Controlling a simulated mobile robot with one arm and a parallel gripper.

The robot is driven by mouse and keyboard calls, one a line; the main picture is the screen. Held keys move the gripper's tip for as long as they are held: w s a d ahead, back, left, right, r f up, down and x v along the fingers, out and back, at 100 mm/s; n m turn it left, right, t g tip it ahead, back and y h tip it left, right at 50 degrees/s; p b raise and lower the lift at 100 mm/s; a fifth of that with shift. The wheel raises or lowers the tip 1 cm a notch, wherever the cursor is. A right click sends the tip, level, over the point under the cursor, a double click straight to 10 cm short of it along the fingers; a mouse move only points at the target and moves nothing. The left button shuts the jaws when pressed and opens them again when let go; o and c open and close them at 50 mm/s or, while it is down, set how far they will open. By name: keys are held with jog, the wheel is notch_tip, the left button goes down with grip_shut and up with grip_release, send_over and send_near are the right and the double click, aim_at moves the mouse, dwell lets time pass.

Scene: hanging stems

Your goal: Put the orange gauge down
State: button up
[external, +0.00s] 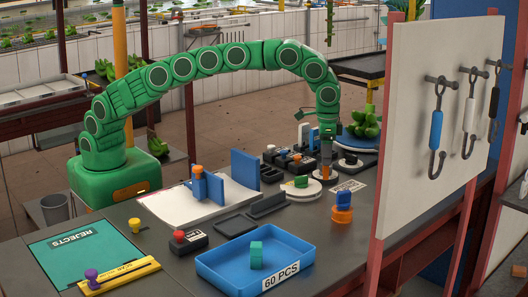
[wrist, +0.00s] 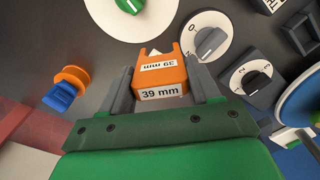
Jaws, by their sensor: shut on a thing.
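The orange gauge (wrist: 160,78) carries "39 mm" labels and sits between the two grey fingers of my gripper (wrist: 163,88) in the wrist view. My gripper (external: 326,160) is shut on it. In the external view, the orange gauge (external: 326,173) shows below the fingers, low over the dark bench at its right part. I cannot tell whether its underside touches the bench.
A white disc with a green knob (external: 300,186) is just left of the gauge. A blue and orange piece (external: 343,208) stands nearer the front. A blue tray (external: 225,272), green rejects mat (external: 85,252) and hook board (external: 420,150) are around. Knob boxes (wrist: 250,80) crowd one side.

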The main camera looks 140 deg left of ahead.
jog(key=shift+w+f, duration=0.1)
jog(key=shift+f, duration=0.05)
jog(key=shift+w+a+f, duration=0.15)
jog(key=shift+f, duration=1.6)
jog(key=shift+f, duration=0.15)
jog(key=o, duration=1)
notch_tip(320, 180, up, 12)
jog(key=shift+f, duration=0.1)
jog(key=shift+o, duration=0.5)
jog(key=shift+r, duration=0.25)
